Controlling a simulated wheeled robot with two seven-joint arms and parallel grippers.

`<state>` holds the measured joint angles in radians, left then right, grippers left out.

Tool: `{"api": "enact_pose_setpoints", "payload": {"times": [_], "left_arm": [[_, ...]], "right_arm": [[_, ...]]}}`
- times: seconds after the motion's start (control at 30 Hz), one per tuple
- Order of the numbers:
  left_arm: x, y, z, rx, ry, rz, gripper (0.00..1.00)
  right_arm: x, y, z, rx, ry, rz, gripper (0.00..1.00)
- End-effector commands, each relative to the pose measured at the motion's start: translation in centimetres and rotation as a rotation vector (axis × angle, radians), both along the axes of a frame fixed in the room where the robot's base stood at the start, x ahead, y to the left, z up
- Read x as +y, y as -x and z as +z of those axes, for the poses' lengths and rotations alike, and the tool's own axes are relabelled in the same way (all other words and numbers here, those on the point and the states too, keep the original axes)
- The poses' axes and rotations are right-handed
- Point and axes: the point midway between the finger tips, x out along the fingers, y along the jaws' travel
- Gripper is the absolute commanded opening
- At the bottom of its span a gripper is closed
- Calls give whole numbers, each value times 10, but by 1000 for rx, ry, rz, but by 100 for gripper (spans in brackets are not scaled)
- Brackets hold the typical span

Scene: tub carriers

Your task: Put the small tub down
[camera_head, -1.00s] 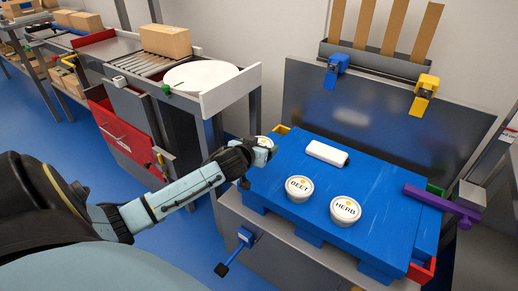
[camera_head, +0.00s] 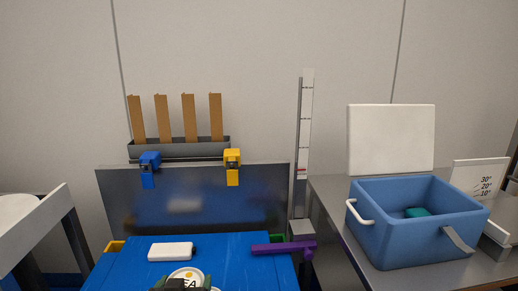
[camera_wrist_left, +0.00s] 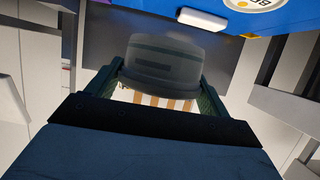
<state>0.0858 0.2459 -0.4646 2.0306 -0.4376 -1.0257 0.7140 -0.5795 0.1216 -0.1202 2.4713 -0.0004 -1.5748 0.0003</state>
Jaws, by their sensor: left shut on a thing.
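The small tub (camera_head: 187,273) shows at the bottom edge of the head view, with a white lid and a label partly reading "EA". My left gripper (camera_head: 182,285) is shut around it, with dark fingers on both sides. In the left wrist view the tub (camera_wrist_left: 162,62) is a grey, shaded round shape between the fingers of my left gripper (camera_wrist_left: 160,75). The blue board (camera_head: 222,252) lies behind the held tub in the head view. Part of another labelled tub (camera_wrist_left: 256,3) shows at the top of the wrist view. My right gripper is not in view.
A white block (camera_head: 171,251) lies on the board near a purple bar (camera_head: 283,248). A blue cooler (camera_head: 418,228) with an open white lid (camera_head: 391,139) stands on the grey table at right. A metal panel (camera_head: 195,205) with blue and yellow clips rises behind the board.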

Motion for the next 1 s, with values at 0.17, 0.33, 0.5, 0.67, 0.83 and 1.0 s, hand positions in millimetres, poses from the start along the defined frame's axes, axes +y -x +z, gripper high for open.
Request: {"api": "enact_pose_setpoints", "payload": {"times": [0.17, 0.33, 0.5, 0.67, 0.83, 1.0], "left_arm": [[-67, 25, 48, -8, 8, -55, 52], [-95, 41, 73, -3, 2, -77, 52], [-102, 46, 80, 0, -2, -82, 52], [-100, 45, 78, 1, -4, -80, 52], [-74, 30, 52, 4, -11, -58, 52], [-9, 4, 6, 5, -13, -6, 52]], "right_arm": [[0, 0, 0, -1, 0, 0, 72], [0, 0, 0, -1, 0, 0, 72], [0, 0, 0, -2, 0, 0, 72], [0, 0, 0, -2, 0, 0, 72], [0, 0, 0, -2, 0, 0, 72], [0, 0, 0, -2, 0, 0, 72]]}}
